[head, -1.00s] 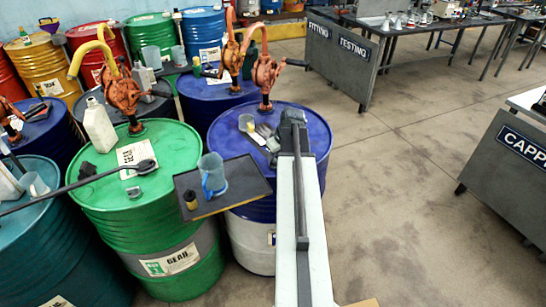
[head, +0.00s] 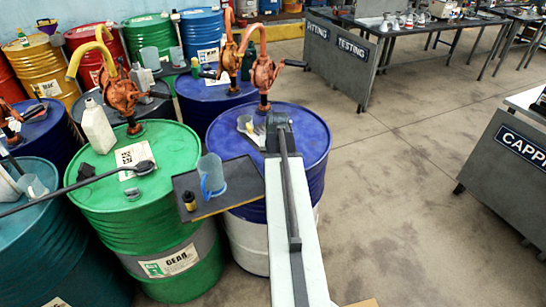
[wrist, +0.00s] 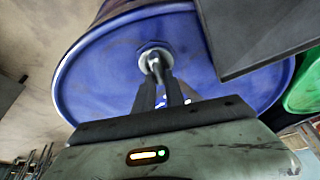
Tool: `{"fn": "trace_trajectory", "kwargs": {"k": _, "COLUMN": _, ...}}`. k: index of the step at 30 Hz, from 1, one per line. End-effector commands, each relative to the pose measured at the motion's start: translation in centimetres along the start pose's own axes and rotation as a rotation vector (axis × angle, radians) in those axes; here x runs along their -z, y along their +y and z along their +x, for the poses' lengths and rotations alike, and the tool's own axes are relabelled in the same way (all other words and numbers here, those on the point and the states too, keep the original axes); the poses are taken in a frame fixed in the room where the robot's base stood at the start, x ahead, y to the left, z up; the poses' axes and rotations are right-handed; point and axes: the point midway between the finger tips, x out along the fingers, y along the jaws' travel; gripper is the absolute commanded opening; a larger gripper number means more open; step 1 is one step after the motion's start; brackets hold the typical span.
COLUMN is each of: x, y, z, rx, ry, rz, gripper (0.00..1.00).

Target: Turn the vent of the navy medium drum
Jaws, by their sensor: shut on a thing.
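The navy drum (head: 225,132) has a blue lid and upper body and a white lower part, and stands upright in front of me. In the wrist view its blue lid (wrist: 90,75) fills the upper half. The vent (wrist: 153,58) is a small pale metal fitting near the lid's edge. My gripper (wrist: 158,78) is at the vent, its two dark fingers shut on it. The fingers partly hide the fitting. In the head view my gripper (head: 277,122) is over the right part of the lid, and my arm hides the vent.
An orange hand pump (head: 264,72) rises from the same drum. A green drum (head: 175,157) stands left.

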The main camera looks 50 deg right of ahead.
Motion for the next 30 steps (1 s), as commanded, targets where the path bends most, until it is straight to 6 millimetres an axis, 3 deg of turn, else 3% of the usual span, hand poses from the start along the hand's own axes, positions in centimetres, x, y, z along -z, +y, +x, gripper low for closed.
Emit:
{"fn": "trace_trajectory", "kwargs": {"k": 13, "x": 0.0, "y": -0.1, "z": 0.0, "rx": -0.002, "ry": -0.001, "rz": 0.009, "gripper": 0.00}}
{"fn": "trace_trajectory", "kwargs": {"k": 14, "x": 0.0, "y": -0.1, "z": 0.0, "rx": -0.002, "ry": -0.001, "rz": 0.009, "gripper": 0.20}}
{"fn": "trace_trajectory", "kwargs": {"k": 16, "x": 0.0, "y": -0.1, "z": 0.0, "rx": -0.002, "ry": -0.001, "rz": 0.009, "gripper": 0.36}}
{"fn": "trace_trajectory", "kwargs": {"k": 26, "x": 0.0, "y": 0.0, "z": -0.2, "rx": -0.003, "ry": -0.001, "rz": 0.008, "gripper": 0.36}}
{"fn": "trace_trajectory", "kwargs": {"k": 30, "x": 0.1, "y": 0.0, "z": -1.4, "rx": -0.003, "ry": -0.001, "rz": 0.008, "gripper": 0.36}}
